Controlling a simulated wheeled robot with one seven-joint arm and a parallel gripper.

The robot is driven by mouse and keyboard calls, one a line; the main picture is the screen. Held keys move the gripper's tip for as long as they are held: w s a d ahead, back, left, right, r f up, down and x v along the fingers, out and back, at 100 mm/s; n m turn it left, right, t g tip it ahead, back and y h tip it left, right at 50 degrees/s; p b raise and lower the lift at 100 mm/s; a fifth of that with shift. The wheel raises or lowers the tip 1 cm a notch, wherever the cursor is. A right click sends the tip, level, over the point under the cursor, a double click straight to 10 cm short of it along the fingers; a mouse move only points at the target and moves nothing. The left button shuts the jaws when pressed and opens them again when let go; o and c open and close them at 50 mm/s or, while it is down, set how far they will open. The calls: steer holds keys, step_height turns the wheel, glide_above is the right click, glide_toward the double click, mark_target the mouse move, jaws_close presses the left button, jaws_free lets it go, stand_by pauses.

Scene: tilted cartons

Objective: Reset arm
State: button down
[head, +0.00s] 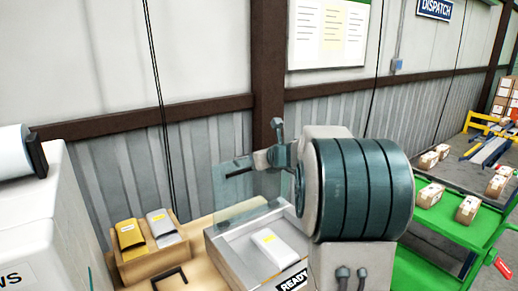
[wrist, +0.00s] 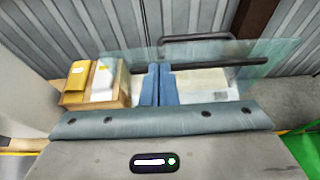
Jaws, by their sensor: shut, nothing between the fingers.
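My gripper (wrist: 158,84) shows in the wrist view as two blue fingers side by side, shut and empty. In the head view my large teal and grey arm link fills the middle right, and I cannot make out the fingertips there. A clear panel (head: 235,198) with a dark bar stands tilted over a grey tray (head: 222,262) marked READY.
A wooden box (head: 152,262) on the left holds a yellow packet (head: 130,235) and a white packet (head: 160,225). A white machine (head: 50,235) stands at far left. A green cart (head: 440,220) with several cartons is at right. A ribbed wall runs behind.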

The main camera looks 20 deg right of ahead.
step_height(320, 180, up, 4)
steer(key=s, duration=0.2)
steer(key=s+a+f+n+g+y+b, duration=0.1)
steer(key=s+a+f+n+g, duration=0.25)
steer(key=s+a+n, duration=0.5)
steer(key=s+a+f+n+g+y, duration=0.1)
steer(key=s+a+f+n+g, duration=0.25)
steer(key=s+a+n, duration=0.55)
steer(key=s+f+n+g+h, duration=0.1)
steer(key=s+f+n+h, duration=0.1)
steer(key=s+f+n, duration=0.3)
steer(key=s+f+n+g+h+b, duration=0.1)
steer(key=s+f+n, duration=0.4)
steer(key=s+n, duration=0.6)
steer(key=shift+d+n+g+h+b, duration=0.3)
steer(key=shift+n+h, duration=0.05)
steer(key=shift+h, duration=0.35)
steer(key=shift+s, duration=0.1)
steer(key=shift+a, duration=0.1)
